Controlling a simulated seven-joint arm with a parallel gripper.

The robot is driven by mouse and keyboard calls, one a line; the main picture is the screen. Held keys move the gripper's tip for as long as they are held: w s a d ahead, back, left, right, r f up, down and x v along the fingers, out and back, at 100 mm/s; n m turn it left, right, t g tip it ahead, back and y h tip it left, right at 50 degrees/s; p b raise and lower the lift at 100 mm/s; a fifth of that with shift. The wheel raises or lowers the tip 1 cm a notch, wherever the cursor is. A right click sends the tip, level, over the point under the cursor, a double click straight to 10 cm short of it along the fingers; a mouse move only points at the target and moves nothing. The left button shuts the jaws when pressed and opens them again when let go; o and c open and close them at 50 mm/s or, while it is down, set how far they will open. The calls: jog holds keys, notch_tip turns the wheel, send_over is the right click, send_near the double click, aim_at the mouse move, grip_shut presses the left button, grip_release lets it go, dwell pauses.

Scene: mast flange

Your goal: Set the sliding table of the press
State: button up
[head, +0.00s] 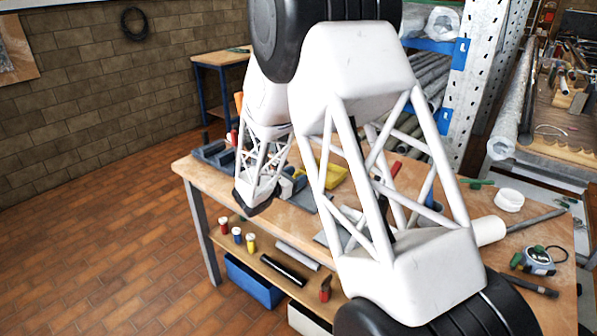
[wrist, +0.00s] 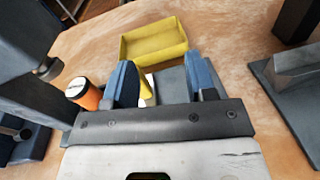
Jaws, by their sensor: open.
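In the wrist view my gripper (wrist: 160,62) is open, its two blue fingers apart. A flat grey-blue plate (wrist: 174,86) and a slim yellow piece (wrist: 145,90) show between and behind the fingers; I cannot tell whether either touches them. A large dark blue-grey machine body (wrist: 28,55), perhaps the press, stands close at the left; which part is its sliding table is not clear. An orange cylinder with a white top (wrist: 82,93) stands just left of the left finger. In the head view my arm covers much of the bench and the fingers are not clear.
A shallow yellow tray (wrist: 155,42) lies beyond the fingers on the wooden bench (wrist: 225,28). A grey block on a plate (wrist: 290,75) and a dark post (wrist: 298,18) stand at right.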

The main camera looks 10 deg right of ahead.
jog(key=w+a+f+n+t, duration=0.2)
jog(key=w+a+f, duration=0.1)
jog(key=shift+a+f+y, duration=0.1)
jog(key=shift+a+y, duration=0.15)
jog(key=shift+y, duration=0.15)
jog(key=shift+d, duration=0.15)
jog(key=shift+x, duration=3.8)
grip_shut()
